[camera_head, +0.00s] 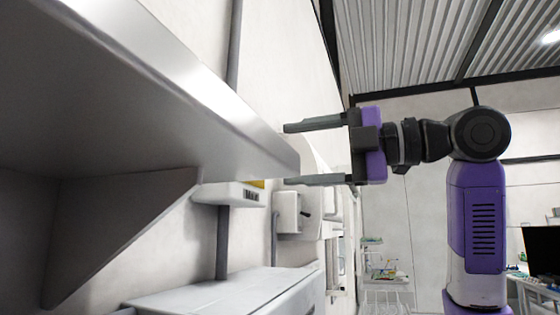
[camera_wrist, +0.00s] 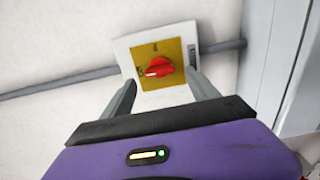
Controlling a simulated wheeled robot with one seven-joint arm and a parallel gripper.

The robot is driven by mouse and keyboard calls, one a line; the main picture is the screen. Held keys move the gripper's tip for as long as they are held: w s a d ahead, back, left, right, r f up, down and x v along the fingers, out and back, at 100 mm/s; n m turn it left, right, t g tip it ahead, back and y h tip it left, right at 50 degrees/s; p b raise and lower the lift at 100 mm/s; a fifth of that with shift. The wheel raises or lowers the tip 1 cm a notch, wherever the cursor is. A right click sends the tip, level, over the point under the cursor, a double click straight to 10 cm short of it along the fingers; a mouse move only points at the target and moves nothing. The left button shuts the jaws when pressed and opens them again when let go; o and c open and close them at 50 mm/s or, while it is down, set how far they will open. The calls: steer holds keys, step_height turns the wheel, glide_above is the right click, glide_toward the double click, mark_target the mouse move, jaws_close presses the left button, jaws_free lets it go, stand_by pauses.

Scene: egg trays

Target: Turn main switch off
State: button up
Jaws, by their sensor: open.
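The main switch is a red rotary knob (camera_wrist: 158,67) on a yellow plate (camera_wrist: 175,51), mounted on a white box (camera_wrist: 128,43) on the wall. In the wrist view it lies straight ahead, between and beyond my fingertips. My gripper (camera_wrist: 160,78) is open and empty, with one finger toward each side of the knob; I cannot tell whether either touches it. In the head view my gripper (camera_head: 287,154) points left, its fingers one above the other. The switch box (camera_head: 228,193) shows below the shelf edge with a sliver of yellow; the knob is hidden there.
A large metal shelf (camera_head: 150,80) fills the upper left of the head view, close to my fingertips in the picture. A grey wall box (camera_head: 289,212) and a white cabinet top (camera_head: 230,292) are below. A cart (camera_head: 385,280) stands farther back.

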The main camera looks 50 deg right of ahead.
steer(key=shift+v, duration=1.55)
